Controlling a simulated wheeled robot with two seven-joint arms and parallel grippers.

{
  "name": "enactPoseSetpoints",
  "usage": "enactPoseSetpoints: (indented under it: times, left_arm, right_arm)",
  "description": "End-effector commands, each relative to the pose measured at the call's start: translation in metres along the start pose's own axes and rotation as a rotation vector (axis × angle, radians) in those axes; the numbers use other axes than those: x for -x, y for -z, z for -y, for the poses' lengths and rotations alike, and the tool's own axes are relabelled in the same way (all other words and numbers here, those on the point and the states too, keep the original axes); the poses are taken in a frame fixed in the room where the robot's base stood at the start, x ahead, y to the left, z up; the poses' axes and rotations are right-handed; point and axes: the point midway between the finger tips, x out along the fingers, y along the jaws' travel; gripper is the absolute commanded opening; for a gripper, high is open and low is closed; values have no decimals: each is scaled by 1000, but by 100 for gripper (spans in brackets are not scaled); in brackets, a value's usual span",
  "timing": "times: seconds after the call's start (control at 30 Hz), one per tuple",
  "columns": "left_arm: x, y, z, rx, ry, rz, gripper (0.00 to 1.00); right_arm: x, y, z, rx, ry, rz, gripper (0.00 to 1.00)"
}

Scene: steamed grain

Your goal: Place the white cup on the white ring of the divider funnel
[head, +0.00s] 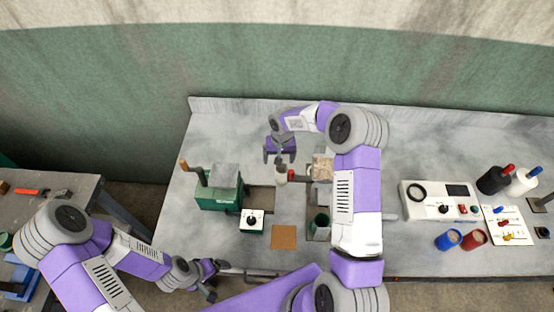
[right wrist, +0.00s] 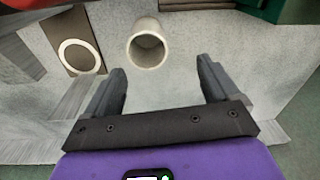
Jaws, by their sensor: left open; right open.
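The white cup (right wrist: 147,50) is a small round tube-like cup, upright on the grey table in the right wrist view. In the head view the cup (head: 281,175) shows small, just in front of my right gripper (head: 280,157). My right gripper (right wrist: 162,88) is open and empty; the cup is ahead of its fingers, apart from them. A white ring (right wrist: 78,57) lies on a brown-grey plate to the left of the cup in the right wrist view; I cannot make it out clearly in the head view. My left gripper (head: 212,279) is open and empty at the table's front edge.
A green machine (head: 219,190) and a white dial box (head: 252,221) stand left of the cup. A brown square mat (head: 284,237) lies in front. A control panel (head: 440,198), bottles and coloured cups stand at the right. My right arm hides part of the table.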

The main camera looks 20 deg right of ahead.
Motion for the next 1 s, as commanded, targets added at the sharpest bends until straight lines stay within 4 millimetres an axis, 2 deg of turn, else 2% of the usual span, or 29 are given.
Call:
enactPoseSetpoints:
  times: [0.17, 0.7, 1.0]
  left_arm:
    - [5, -1, -2, 1, 0, 1, 89]
    - [19, -1, -7, 1, 0, 1, 89]
    - [18, -1, -7, 1, 0, 1, 89]
  right_arm:
    - [-6, -10, -15, 46, -59, 48, 88]
    - [-70, -10, -17, 43, -58, 45, 88]
    - [-74, -10, -17, 43, -57, 43, 87]
